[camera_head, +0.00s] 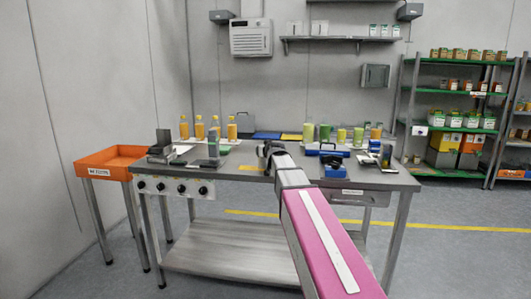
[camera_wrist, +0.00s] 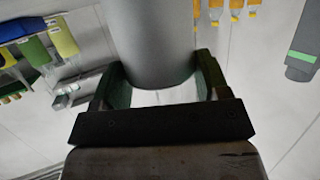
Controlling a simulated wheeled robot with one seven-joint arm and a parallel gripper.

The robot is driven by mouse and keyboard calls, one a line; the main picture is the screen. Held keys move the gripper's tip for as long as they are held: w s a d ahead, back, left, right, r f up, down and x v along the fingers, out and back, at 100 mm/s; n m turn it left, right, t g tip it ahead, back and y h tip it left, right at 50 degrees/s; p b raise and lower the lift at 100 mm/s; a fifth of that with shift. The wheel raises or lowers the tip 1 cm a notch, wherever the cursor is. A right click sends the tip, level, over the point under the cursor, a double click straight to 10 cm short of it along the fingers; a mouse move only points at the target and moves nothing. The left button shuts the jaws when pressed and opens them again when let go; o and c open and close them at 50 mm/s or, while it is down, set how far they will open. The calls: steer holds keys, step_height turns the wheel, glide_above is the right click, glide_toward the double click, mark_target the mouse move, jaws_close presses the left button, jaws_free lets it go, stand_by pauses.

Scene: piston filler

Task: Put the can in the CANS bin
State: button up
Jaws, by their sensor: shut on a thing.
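My gripper (camera_wrist: 158,82) has its two dark green fingers on either side of a smooth grey cylinder, the can (camera_wrist: 152,35), and is shut on it. The can fills the top middle of the wrist view and its upper end is cut off. In the head view my gripper (camera_head: 268,150) is over the middle of the steel table (camera_head: 240,173); the can is not clear there. An orange bin (camera_head: 112,155) on legs stands left of the table, its label too small to read surely. I cannot make out a bin marked CANS.
Several orange bottles (camera_head: 199,130) stand at the table's back left, and several green and yellow containers (camera_head: 341,135) at the back right. A blue device (camera_head: 327,150) is right of my gripper. Green-edged shelves (camera_head: 455,96) with goods stand at the far right.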

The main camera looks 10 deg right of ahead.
steer(key=shift+f, duration=0.2)
steer(key=o, duration=0.9)
steer(key=shift+r, duration=0.2)
